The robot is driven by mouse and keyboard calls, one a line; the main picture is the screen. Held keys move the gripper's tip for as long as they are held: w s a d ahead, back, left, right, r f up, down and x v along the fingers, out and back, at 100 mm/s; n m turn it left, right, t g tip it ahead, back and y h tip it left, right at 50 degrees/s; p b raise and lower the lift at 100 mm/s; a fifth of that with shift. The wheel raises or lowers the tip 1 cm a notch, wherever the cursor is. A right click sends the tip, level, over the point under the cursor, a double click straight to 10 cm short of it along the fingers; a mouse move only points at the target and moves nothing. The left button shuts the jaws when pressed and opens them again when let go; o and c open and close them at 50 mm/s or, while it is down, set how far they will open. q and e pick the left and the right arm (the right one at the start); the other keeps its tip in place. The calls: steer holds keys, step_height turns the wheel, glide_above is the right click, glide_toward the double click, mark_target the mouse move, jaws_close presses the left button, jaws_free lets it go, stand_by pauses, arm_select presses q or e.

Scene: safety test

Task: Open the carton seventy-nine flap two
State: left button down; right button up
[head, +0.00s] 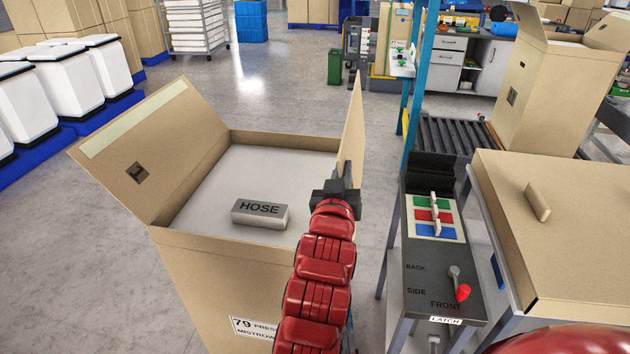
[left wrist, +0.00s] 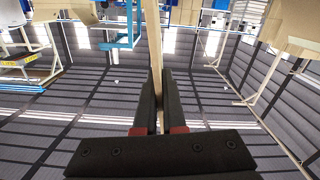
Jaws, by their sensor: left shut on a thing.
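The carton seventy-nine (head: 205,285) stands open at the left centre, with a label reading 79 low on its front. Its left flap (head: 150,150) leans outward, open. Its right flap (head: 353,125) stands nearly upright, seen almost edge-on. My left gripper (head: 340,188) is shut on this right flap near its lower part. In the left wrist view the flap's thin edge (left wrist: 154,50) runs up from between the fingers (left wrist: 159,112). Inside the carton a grey block marked HOSE (head: 260,212) lies on a pale surface. My right gripper is not in view.
A dark control panel (head: 425,275) with coloured switches and a red-knobbed lever stands right of my left arm. A closed carton (head: 580,220) lies farther right. A tall open carton (head: 550,95) stands behind it. White bins (head: 75,82) line the left. Floor beyond the carton is clear.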

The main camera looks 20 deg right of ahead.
arm_select(q)
steer(key=s+d+f+m+b, duration=0.2)
steer(key=s+d+m, duration=0.5)
steer(key=d, duration=0.4)
steer(key=shift+s+f+m+b, duration=0.3)
steer(key=shift+m+b, duration=0.1)
steer(key=shift+b, duration=0.1)
steer(key=shift+d, duration=0.1)
steer(key=c, duration=1)
jaws_free()
steer(key=shift+w, duration=0.1)
